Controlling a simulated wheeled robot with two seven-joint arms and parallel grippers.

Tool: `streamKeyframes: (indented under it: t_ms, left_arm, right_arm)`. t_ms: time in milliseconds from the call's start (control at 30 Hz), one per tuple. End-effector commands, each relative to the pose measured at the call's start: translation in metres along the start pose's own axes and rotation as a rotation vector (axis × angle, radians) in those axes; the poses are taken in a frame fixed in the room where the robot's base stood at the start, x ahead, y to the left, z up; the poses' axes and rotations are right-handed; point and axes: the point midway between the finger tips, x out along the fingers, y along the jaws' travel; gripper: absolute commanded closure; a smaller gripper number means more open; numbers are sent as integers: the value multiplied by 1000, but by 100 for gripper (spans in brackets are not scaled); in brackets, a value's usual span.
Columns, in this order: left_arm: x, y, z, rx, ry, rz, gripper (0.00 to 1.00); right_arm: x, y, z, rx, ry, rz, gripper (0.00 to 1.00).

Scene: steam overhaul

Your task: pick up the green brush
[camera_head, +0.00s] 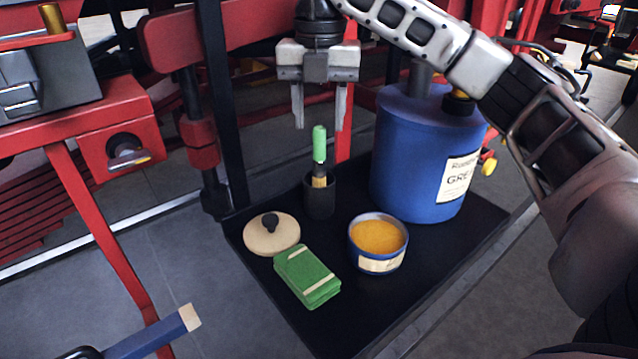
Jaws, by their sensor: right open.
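The green brush (319,144) stands upright in a small dark cup (319,198) on a black tray. Its green handle points up and its lower end is hidden inside the cup. My right gripper (319,122) is open and empty, with its fingers pointing down. In the picture its fingertips are on either side of the top of the green handle; I cannot tell how far it is from the brush in depth. My left gripper is not in view.
The black tray (463,252) also holds a blue grease drum (415,150), an open tin of orange grease (378,238), a round lid (271,236) and a green folded cloth (306,277). Red metal framework (85,215) stands at left. A blue-handled tool (150,335) shows lower left.

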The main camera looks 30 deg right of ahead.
Motion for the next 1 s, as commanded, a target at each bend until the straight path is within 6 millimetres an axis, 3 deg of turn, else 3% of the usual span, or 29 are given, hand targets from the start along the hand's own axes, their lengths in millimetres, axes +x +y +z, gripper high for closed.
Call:
streamKeyframes:
  t_ms: [267, 600, 867, 1000]
  left_arm:
    - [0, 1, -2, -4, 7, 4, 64]
    - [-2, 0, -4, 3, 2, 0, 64]
    - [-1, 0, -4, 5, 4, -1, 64]
    - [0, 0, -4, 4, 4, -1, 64]
  right_arm:
    - [21, 0, 1, -1, 1, -1, 55]
    - [65, 0, 4, -2, 1, 0, 55]
    - [68, 0, 4, -2, 0, 2, 55]
    - [68, 0, 4, -2, 0, 2, 91]
